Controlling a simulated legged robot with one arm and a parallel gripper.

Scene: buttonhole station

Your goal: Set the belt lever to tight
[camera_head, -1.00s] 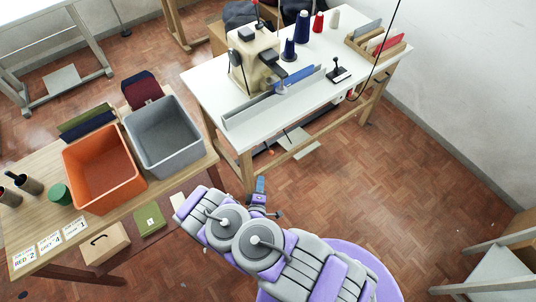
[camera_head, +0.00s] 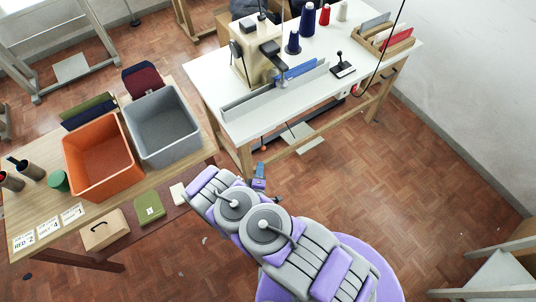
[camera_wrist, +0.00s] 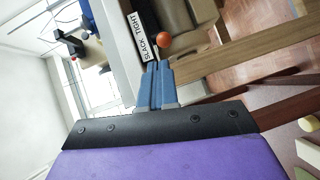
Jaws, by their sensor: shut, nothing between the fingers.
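The belt lever shows in the wrist view as an orange ball knob (camera_wrist: 164,39) beside a white label (camera_wrist: 146,35) reading SLACK and TIGHT. The knob appears nearer the SLACK end, but its stem is mostly hidden and the exact setting is hard to read. In the head view a small orange knob (camera_head: 264,149) shows under the front edge of the white sewing table (camera_head: 230,128). My gripper (camera_wrist: 157,68) is shut and empty, its blue fingertips just short of the knob in the picture; contact cannot be told. In the head view my gripper (camera_head: 260,166) is below the table's front edge.
A sewing machine (camera_head: 252,58), thread spools (camera_head: 306,20) and a small black lever (camera_head: 342,64) stand on the table. A wooden side table at left holds an orange bin (camera_head: 98,160) and a grey bin (camera_head: 160,132).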

